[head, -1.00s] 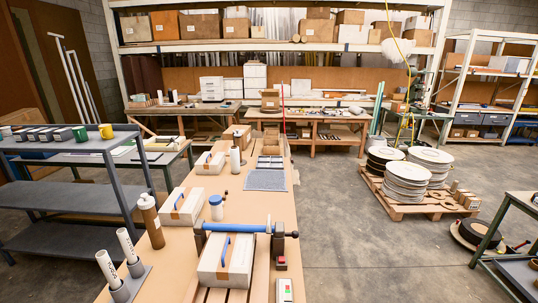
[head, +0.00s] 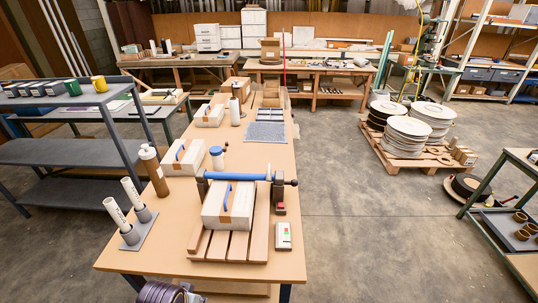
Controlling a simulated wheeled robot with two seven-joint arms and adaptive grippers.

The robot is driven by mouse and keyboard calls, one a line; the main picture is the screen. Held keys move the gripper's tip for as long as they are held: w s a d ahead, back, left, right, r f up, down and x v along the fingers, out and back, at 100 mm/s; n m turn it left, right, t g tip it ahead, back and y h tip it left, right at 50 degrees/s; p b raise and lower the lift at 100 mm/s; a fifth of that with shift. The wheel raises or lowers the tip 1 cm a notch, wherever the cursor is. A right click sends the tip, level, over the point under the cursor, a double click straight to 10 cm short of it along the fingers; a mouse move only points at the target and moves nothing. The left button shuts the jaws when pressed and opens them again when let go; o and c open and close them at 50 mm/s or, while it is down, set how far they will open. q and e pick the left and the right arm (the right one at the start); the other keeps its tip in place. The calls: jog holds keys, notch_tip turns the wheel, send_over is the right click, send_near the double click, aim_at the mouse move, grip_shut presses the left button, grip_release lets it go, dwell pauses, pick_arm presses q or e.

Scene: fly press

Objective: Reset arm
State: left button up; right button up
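A press-like fixture stands near the front end of the long wooden table (head: 185,245). It has a horizontal blue bar (head: 236,176) with dark ends above a slatted wooden base (head: 238,246). A white box with a blue handle and a brown band (head: 228,206) sits on the slats under the bar. A small control box with red and green buttons (head: 283,236) lies on the table to the right of the base. Neither of my grippers shows in the head view.
Left of the fixture are a brown bottle (head: 153,171), two white tubes in a grey holder (head: 131,231), another white box (head: 183,157) and a blue-capped jar (head: 217,158). A grey shelf (head: 60,153) stands at left. Concrete floor (head: 370,240) is open to the right.

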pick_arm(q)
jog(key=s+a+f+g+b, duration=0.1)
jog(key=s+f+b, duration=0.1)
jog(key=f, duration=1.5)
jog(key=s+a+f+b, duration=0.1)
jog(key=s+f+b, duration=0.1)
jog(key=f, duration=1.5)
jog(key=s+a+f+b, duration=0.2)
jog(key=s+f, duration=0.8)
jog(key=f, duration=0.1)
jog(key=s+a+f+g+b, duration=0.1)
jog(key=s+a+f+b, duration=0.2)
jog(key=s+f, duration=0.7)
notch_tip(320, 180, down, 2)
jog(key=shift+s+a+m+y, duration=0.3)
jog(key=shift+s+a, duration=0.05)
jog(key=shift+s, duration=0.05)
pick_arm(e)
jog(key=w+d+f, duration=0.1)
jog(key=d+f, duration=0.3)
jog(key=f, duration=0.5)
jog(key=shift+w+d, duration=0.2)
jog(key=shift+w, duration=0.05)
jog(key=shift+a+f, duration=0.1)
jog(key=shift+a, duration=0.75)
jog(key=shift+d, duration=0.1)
